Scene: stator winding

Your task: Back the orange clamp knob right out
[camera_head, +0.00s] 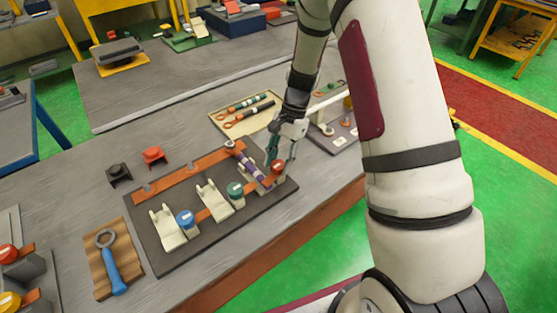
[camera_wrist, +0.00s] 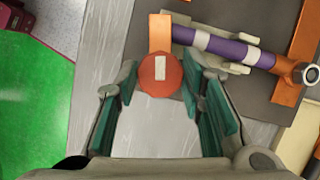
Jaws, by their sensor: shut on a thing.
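The orange clamp knob (camera_head: 277,167) stands at the right end of the dark base board (camera_head: 168,262). In the wrist view the knob (camera_wrist: 160,73) is round, with a pale bar mark on top, and lies between my fingertips. My gripper (camera_head: 286,150) reaches it from above and behind; its green-padded fingers (camera_wrist: 158,82) are shut on the knob's sides. An orange strip (camera_wrist: 160,33) runs beyond the knob. A purple banded rod (camera_head: 247,164) lies in the cream holder beside it, with a metal-ringed end at right in the wrist view. The knob's thread is hidden.
Blue (camera_head: 186,219) and green (camera_head: 235,189) knobs stand along the same board beside cream cradles. A blue-handled ring wrench (camera_head: 113,266) lies on a wooden block at front left. A tray (camera_head: 217,123) with banded rods is behind the board.

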